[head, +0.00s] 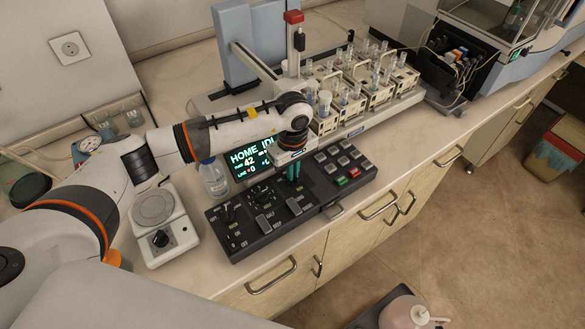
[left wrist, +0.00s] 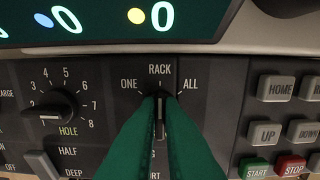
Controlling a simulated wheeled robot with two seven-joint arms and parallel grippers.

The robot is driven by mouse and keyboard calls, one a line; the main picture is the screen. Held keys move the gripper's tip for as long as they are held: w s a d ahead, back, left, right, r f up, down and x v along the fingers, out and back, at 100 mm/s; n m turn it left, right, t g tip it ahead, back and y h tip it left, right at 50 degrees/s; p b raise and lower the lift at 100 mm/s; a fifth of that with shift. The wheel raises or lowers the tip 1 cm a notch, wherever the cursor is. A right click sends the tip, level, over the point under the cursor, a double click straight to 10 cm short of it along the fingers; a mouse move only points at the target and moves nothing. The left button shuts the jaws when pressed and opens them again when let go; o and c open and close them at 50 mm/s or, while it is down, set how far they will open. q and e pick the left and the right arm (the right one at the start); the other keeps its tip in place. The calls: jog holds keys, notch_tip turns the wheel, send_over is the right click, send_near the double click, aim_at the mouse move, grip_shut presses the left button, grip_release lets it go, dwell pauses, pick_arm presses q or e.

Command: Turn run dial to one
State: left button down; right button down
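The run dial (left wrist: 160,110) is on the dark control panel (head: 318,213), under the labels ONE, RACK and ALL. In the left wrist view its narrow grip stands about upright, in line with RACK; ONE is up and left of it. My left gripper (head: 294,172) points down at the panel. Its green fingers (left wrist: 160,100) lie on both sides of the dial's grip with almost no gap, so they look shut on it. The fingers hide most of the dial and the labels below it. My right gripper is not in view.
A numbered selector knob (left wrist: 48,108) sits left of the dial, with buttons such as HOME (left wrist: 277,88) to the right. A lit display (head: 252,158) stands behind. Racks of tubes (head: 365,85) are behind, and a bottle (head: 213,178) and small stirrer (head: 160,225) stand left.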

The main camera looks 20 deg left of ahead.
pick_arm(q)
jog(key=shift+f+n+b, duration=0.15)
jog(key=shift+n+b, duration=0.75)
jog(key=shift+b, duration=0.3)
jog(key=n+b, duration=0.2)
jog(key=shift+n, duration=0.3)
jog(key=n+b, duration=0.3)
jog(key=shift+s+a+n+b, duration=0.1)
jog(key=shift+n+b, duration=0.2)
jog(key=shift+n, duration=0.1)
jog(key=shift+r+n+b, duration=0.2)
jog(key=shift+n+b, duration=0.3)
jog(key=shift+n, duration=0.3)
jog(key=shift+r, duration=0.1)
jog(key=c, duration=1.6)
grip_release()
jog(key=shift+s, duration=0.1)
jog(key=shift+o, duration=0.2)
